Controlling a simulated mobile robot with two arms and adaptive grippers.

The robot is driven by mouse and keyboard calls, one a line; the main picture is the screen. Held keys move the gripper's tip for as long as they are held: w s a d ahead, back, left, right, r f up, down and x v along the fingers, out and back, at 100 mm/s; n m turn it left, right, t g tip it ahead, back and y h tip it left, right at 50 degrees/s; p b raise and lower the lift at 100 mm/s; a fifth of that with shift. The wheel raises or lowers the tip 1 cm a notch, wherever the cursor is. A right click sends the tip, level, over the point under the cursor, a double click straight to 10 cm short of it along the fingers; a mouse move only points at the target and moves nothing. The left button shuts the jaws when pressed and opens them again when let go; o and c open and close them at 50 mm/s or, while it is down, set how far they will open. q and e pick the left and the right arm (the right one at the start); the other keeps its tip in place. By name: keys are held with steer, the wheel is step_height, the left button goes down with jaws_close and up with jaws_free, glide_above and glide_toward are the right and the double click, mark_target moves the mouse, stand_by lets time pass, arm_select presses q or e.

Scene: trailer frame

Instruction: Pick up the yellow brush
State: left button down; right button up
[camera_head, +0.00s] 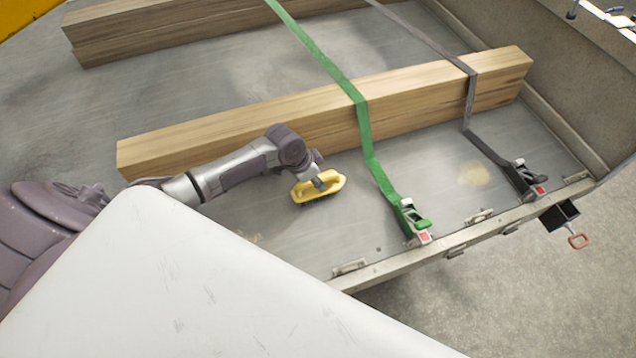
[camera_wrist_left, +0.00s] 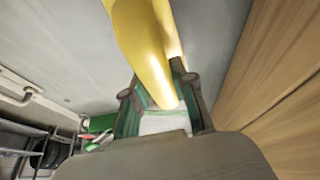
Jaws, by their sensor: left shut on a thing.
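The yellow brush (camera_head: 318,187) has a yellow body with dark bristles facing down. In the head view it is at the end of my left arm, over the grey trailer bed (camera_head: 300,235), between the near wooden beam and the trailer's edge. My left gripper (camera_head: 322,183) is shut on the brush. In the left wrist view the yellow handle (camera_wrist_left: 148,50) runs down between the fingers of the gripper (camera_wrist_left: 160,95). I cannot tell whether the bristles touch the bed. My right gripper is not in view.
A long wooden beam (camera_head: 240,127) lies just behind the brush, with more beams (camera_head: 160,25) at the back. A green strap (camera_head: 364,130) with a ratchet (camera_head: 411,217) and a grey strap (camera_head: 470,95) cross the beams to the right. Pale patches of dust (camera_head: 474,174) mark the bed.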

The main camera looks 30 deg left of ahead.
arm_select(q)
steer(key=shift+r, duration=0.1)
step_height(320, 180, up, 4)
steer(key=shift+b, duration=0.35)
steer(key=s+d+r, duration=0.1)
steer(key=d+r, duration=0.2)
steer(key=d, duration=0.2)
steer(key=s+d+r+b, duration=0.1)
steer(key=d+r, duration=0.2)
steer(key=d, duration=0.3)
steer(key=shift+s+d+r, duration=0.15)
steer(key=shift+d+r, duration=0.1)
steer(key=shift+r, duration=0.15)
